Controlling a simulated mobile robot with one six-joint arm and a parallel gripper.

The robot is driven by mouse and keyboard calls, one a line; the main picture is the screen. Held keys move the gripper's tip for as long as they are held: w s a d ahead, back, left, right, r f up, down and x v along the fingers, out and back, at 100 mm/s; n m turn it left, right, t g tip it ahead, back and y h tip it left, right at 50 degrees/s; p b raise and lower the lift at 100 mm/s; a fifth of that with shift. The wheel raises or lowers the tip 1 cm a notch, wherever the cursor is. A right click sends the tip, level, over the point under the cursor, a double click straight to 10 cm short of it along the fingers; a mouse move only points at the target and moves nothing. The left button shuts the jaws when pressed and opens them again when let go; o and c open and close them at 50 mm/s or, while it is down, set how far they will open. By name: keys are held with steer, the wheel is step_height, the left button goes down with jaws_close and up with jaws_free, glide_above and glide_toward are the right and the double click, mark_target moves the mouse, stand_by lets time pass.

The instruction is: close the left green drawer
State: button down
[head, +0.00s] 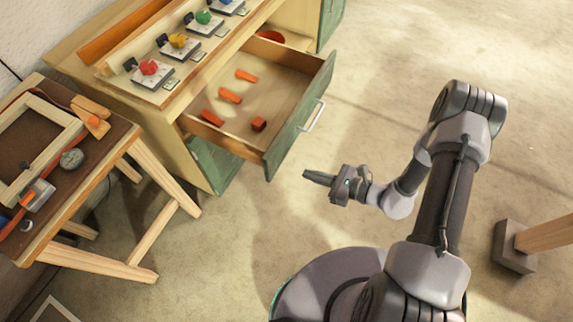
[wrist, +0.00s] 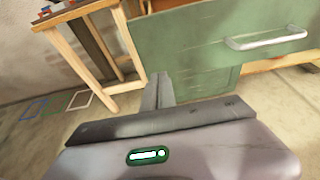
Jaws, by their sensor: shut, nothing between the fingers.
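The green drawer (head: 297,125) stands pulled out of the wooden cabinet, its inside open to view. My gripper (head: 306,175) is shut and empty, just in front of the drawer's near end, with a gap showing in the head view. In the wrist view my shut fingers (wrist: 158,80) point at the lower left part of the green front (wrist: 185,40), left of the handle (wrist: 265,39).
A green panel (head: 212,163) shows below the drawer. A wooden table (head: 110,150) with a frame and tools stands at left. A post on a dark foot (head: 511,246) stands at right. Floor around my gripper is clear.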

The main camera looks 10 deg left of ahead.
mark_target(275, 163)
steer(key=b+x, duration=0.1)
steer(key=x, duration=0.3)
steer(key=b+x, duration=0.1)
steer(key=x, duration=0.3)
steer(key=shift+a+r, duration=0.2)
steer(key=shift+a, duration=0.05)
steer(key=shift+w+a+r+b, duration=0.1)
steer(key=shift+w+a+b, duration=0.2)
steer(key=shift+a, duration=0.15)
steer(key=shift+a, duration=0.1)
